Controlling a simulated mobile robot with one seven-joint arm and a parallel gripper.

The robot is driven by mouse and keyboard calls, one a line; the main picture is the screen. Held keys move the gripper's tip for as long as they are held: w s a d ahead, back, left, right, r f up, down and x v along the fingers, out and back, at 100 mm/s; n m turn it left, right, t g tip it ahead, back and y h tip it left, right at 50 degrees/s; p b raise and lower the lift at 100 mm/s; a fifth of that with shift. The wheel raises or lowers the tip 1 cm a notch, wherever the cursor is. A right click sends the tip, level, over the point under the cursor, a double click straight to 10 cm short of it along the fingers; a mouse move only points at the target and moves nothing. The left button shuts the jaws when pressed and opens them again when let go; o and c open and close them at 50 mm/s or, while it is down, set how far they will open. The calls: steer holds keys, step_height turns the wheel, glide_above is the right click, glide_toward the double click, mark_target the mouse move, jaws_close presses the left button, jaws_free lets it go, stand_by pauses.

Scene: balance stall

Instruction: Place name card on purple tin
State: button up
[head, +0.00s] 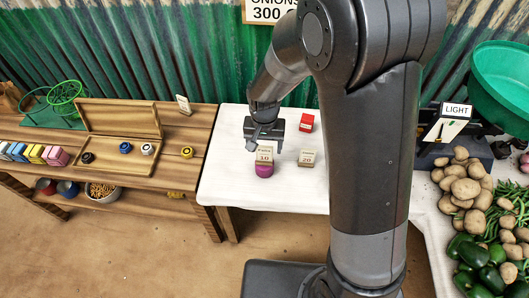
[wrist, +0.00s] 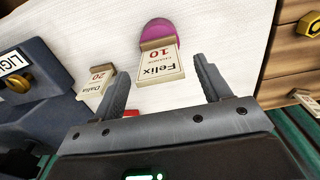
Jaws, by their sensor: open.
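The name card reading "Felix 10" (head: 265,154) shows directly above the purple tin (head: 264,171) in the head view. In the wrist view the card (wrist: 161,66) overlaps part of the purple tin (wrist: 161,31). I cannot tell whether it rests on the lid or stands just behind the tin. My gripper (head: 264,137) is at the card's far side, over the white table. In the wrist view its two open fingers (wrist: 162,86) spread to either side of the card's near end, with nothing held between them.
A second card reading "Dalia 20" (head: 307,158) stands to the right, with a red box (head: 306,122) behind it. A wooden bench (head: 190,150) with an open tray (head: 118,166) is at left. A scale marked "LIGHT" (head: 455,128) and potatoes (head: 465,188) are at right.

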step_height(320, 180, up, 7)
steer(key=shift+r, duration=0.1)
steer(key=s+d+r+t, duration=0.1)
steer(key=s+d+r, duration=0.2)
steer(key=d+r, duration=0.3)
steer(key=s+d+r+t, duration=0.2)
steer(key=s+d+r, duration=0.1)
steer(key=d+r, duration=0.35)
steer(key=s+d+r+t, duration=0.2)
steer(key=s+d+r, duration=0.4)
steer(key=s, duration=0.4)
steer(key=shift+d+t, duration=0.3)
steer(key=shift+d, duration=0.45)
